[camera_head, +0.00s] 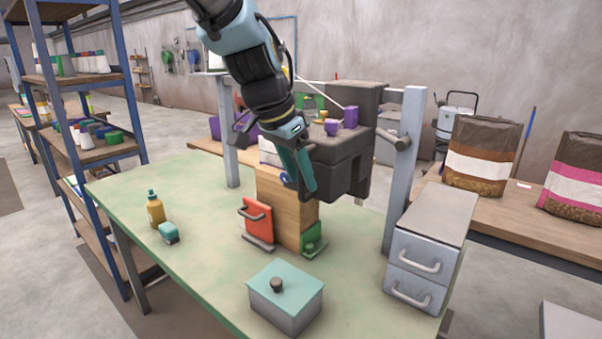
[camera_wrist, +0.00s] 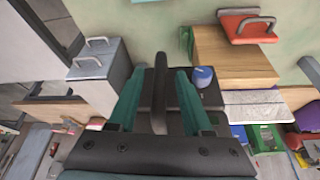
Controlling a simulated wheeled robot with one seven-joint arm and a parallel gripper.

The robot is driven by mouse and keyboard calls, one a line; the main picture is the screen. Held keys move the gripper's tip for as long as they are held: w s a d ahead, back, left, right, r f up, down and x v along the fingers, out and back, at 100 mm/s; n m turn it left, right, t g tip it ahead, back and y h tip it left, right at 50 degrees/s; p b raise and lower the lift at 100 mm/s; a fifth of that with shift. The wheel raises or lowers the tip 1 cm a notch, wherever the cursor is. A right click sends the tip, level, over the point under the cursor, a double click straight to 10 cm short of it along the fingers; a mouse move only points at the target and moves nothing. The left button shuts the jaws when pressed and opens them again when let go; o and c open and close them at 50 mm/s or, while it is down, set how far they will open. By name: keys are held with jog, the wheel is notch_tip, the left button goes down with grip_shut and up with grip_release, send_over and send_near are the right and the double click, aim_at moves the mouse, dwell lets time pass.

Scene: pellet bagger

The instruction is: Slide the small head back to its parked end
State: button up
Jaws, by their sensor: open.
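The small head looks to be the dark grey block (camera_head: 345,165) hanging between two upright grey posts, above the bench. Its far side and part of its front are hidden. My gripper (camera_head: 303,188) reaches down at its left front, with teal fingers. In the wrist view my gripper (camera_wrist: 160,80) is open, its two fingers on either side of a dark upright bar (camera_wrist: 160,97). The bar appears to belong to the head. I cannot tell whether the fingers touch it. A blue knob (camera_wrist: 203,76) is just right of the fingers and also shows in the head view (camera_head: 284,177).
A wooden block (camera_head: 283,205) with a red handled plate (camera_head: 258,221) and a green piece (camera_head: 313,240) stands below the gripper. A grey drawer unit (camera_head: 430,250) is at right and a teal-lidded box (camera_head: 286,297) in front. The right post (camera_head: 405,180) is close. The bench's left is mostly clear.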

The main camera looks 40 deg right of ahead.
jog(key=shift+d+f, duration=0.15)
jog(key=shift+f, duration=0.25)
jog(key=shift+c, duration=0.2)
grip_shut()
dwell(1.0)
